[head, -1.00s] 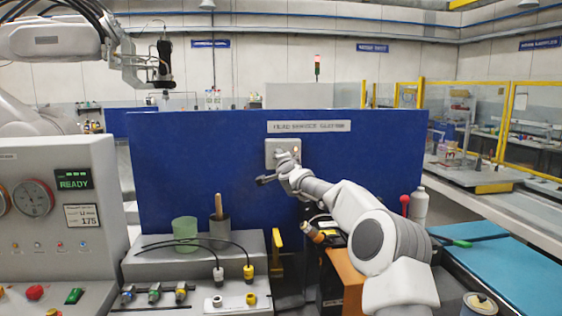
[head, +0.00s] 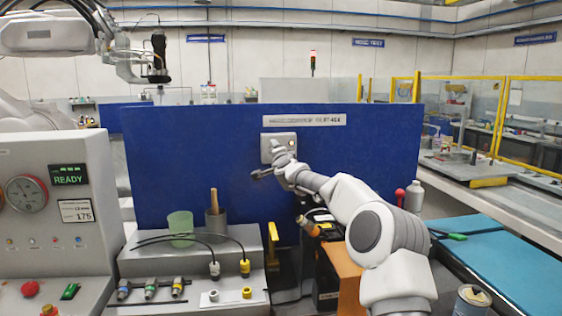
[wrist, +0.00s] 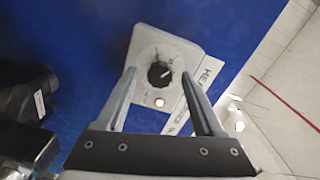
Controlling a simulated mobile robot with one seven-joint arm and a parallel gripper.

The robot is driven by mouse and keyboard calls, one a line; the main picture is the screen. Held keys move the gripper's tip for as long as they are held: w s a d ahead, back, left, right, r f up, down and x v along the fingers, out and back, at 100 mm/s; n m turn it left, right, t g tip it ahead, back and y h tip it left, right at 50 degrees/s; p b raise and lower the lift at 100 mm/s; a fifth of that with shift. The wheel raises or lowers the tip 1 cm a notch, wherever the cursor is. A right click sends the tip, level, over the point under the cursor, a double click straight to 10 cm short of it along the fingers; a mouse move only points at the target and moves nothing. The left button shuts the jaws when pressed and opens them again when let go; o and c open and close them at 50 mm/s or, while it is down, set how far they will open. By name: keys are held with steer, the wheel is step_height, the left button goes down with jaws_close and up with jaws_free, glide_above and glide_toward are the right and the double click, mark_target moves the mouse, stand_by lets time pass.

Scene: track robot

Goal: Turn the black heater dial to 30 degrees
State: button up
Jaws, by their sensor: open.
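The black heater dial (wrist: 159,75) shows in the wrist view as a round knob with a light pointer mark. It sits on a pale plate (wrist: 146,47) on the blue panel (wrist: 90,40), beside a small lit lamp (wrist: 159,102). My gripper (wrist: 162,78) is open, its two fingers on either side of the dial with clear gaps; I cannot tell how deep the tips reach. In the head view the plate (head: 268,150) is on the blue panel, and my gripper (head: 275,155) is in front of it, hiding the dial.
A labelled strip (head: 303,121) is above the plate. A grey bench (head: 190,262) with a green cup (head: 180,226), cables and connectors stands at lower left. A gauge console (head: 55,190) is at far left, and a teal mat (head: 500,262) lies at right.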

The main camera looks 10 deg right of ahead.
steer(key=s+b, duration=0.6)
steer(key=s, duration=1.1)
